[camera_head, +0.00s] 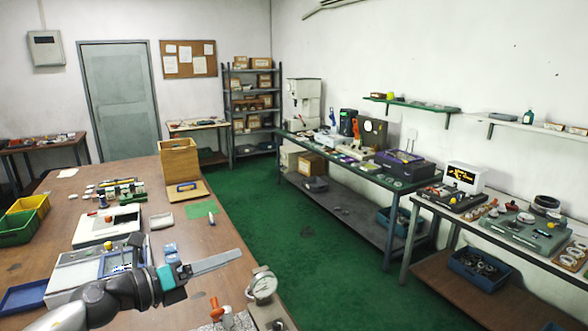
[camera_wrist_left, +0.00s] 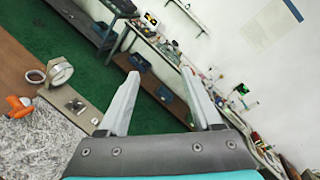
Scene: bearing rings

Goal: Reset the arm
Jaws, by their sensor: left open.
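My left gripper (camera_head: 238,256) reaches in from the lower left in the head view, above the front edge of the brown table (camera_head: 120,229). Its two long grey fingers also show in the left wrist view (camera_wrist_left: 160,73), spread wide with nothing between them. The gripper appears clear of the nearby objects. A round dial gauge on a stand (camera_head: 262,285) is just beyond the gripper to the lower right, and shows at the left in the wrist view (camera_wrist_left: 60,73). My right gripper is not in view.
An orange-and-white object (camera_head: 216,308) stands near the gauge. White devices (camera_head: 108,226), a wooden box (camera_head: 179,158) and yellow and green bins (camera_head: 20,229) occupy the table. Green floor (camera_head: 300,225) separates it from the cluttered benches (camera_head: 415,190) along the right wall.

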